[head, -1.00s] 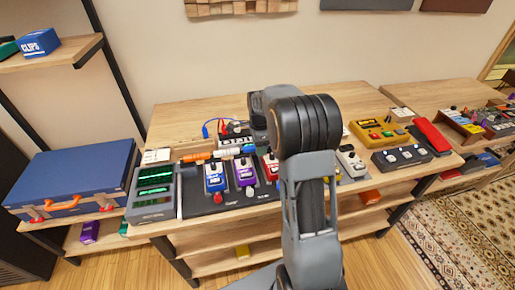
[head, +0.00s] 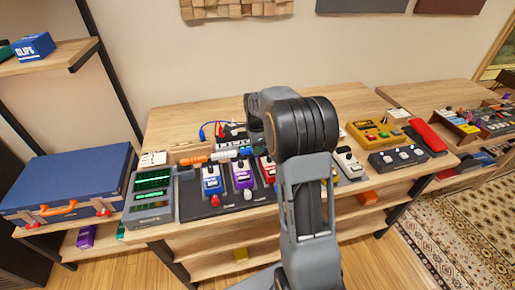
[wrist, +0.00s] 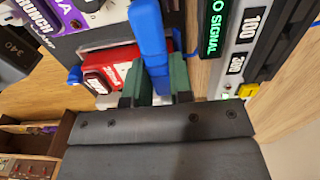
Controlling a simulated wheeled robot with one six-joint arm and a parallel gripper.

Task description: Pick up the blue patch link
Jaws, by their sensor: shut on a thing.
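The blue patch link (wrist: 150,38) shows in the wrist view as a smooth blue bar, running from the top edge down between my fingers. My gripper (wrist: 155,90) is shut on it, with a dark green fingertip on each side. The lower end of the link is partly hidden by the fingers. In the head view my arm hides the gripper. A blue piece (head: 246,151) shows there beside a white one and an orange one (head: 194,160); I cannot tell whether it is the held link.
A red pedal (wrist: 112,70) lies close to the left finger. A black NO SIGNAL unit (wrist: 212,45) stands close on the right. A blue pedal (head: 212,180) and a purple pedal (head: 243,176) stand on the dark board. The wooden top behind is mostly clear.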

